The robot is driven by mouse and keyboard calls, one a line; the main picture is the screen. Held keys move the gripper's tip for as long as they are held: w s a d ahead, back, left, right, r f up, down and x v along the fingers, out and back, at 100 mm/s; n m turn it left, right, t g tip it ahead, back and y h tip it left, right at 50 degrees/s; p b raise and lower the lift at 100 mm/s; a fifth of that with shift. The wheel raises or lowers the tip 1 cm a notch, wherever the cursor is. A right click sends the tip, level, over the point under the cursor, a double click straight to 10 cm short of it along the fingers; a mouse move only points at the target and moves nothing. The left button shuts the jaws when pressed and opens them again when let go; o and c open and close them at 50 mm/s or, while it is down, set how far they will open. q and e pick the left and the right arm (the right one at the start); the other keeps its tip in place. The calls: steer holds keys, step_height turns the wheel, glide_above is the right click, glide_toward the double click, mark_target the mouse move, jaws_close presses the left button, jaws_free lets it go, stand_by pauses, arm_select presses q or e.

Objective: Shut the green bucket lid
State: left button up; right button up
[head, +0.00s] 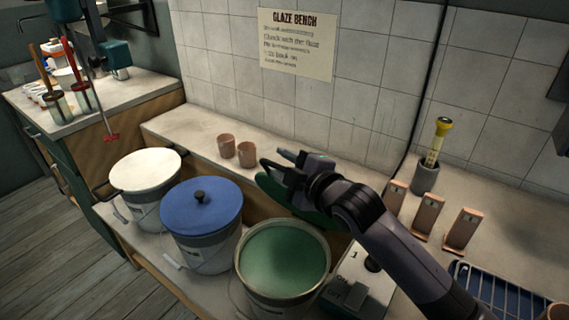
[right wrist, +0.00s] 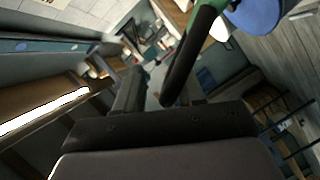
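The green bucket (head: 285,260) stands at the front of the low ledge, with its mouth uncovered and green inside. Its green lid (head: 302,205) stands raised and tilted behind the bucket's back rim, partly hidden by my right gripper and arm. My right gripper (head: 284,168) is at the lid's upper edge. Its two fingers are apart, with a gap between them in the right wrist view (right wrist: 158,88). A green edge, likely the lid, shows beside one finger at the top there. I cannot tell whether the finger touches it. My left gripper is not in view.
A blue-lidded bucket (head: 201,212) and a white-lidded bucket (head: 145,172) stand left of the green one. A switch box (head: 350,290) is close on its right. Two clay cups (head: 246,153) sit behind. Clay pieces (head: 429,215) and a blue rack (head: 485,285) are at right.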

steer(key=shift+s+r, duration=0.1)
steer(key=shift+r, duration=0.05)
steer(key=v, duration=0.7)
steer(key=shift+p, duration=0.4)
steer(key=shift+d, duration=0.1)
steer(key=f+v, duration=0.1)
steer(key=v, duration=0.7)
steer(key=shift+s+f, duration=0.2)
stand_by(0.4)
stand_by(0.7)
